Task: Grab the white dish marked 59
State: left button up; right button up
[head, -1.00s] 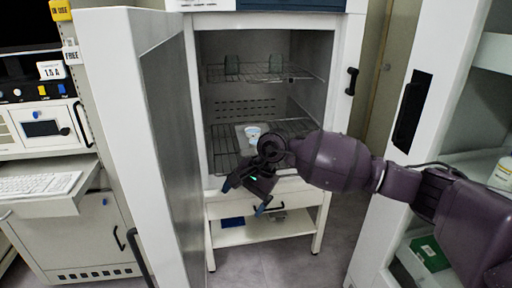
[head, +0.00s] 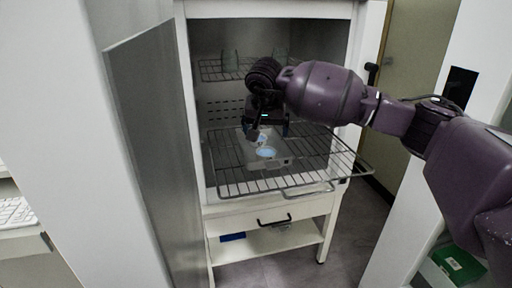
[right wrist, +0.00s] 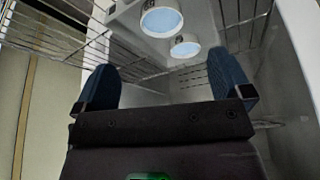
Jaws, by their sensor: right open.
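Two small white dishes with pale blue insides stand on a light tray (head: 277,162). In the head view the nearer dish (head: 266,153) is clear of my right gripper (head: 269,132), and the farther one is partly hidden by it. In the right wrist view the two dishes (right wrist: 161,21) (right wrist: 185,48) show beyond the open fingers (right wrist: 165,84). Small marks on their sides are too small to read, so I cannot tell which is 59. My right gripper is open and empty, above and behind the nearer dish. My left gripper is out of view.
The tray rests on a wire shelf (head: 232,178) that juts out of the white cabinet (head: 193,110). The open cabinet door (head: 155,130) stands at the left. A lower white shelf (head: 255,243) holds a blue item.

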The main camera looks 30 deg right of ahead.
jog(key=b, duration=0.1)
send_over(266, 151)
jog(key=s+a, duration=0.2)
jog(key=s, duration=0.1)
jog(key=f, duration=0.4)
jog(key=shift+w+f, duration=0.25)
jog(key=shift+w+d+f, duration=0.3)
jog(key=shift+f, duration=0.25)
jog(key=b+x, duration=0.1)
jog(key=x, duration=0.3)
jog(key=shift+w+d+f, duration=0.1)
jog(key=shift+f, duration=0.1)
jog(key=shift+w+f+b, duration=0.1)
jog(key=shift+f+b, duration=0.05)
jog(key=shift+b, duration=0.15)
jog(key=shift+r, duration=0.2)
jog(key=shift+c, duration=0.5)
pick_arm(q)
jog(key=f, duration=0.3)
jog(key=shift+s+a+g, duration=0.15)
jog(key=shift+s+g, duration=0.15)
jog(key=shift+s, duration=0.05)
pick_arm(e)
jog(key=c, duration=1)
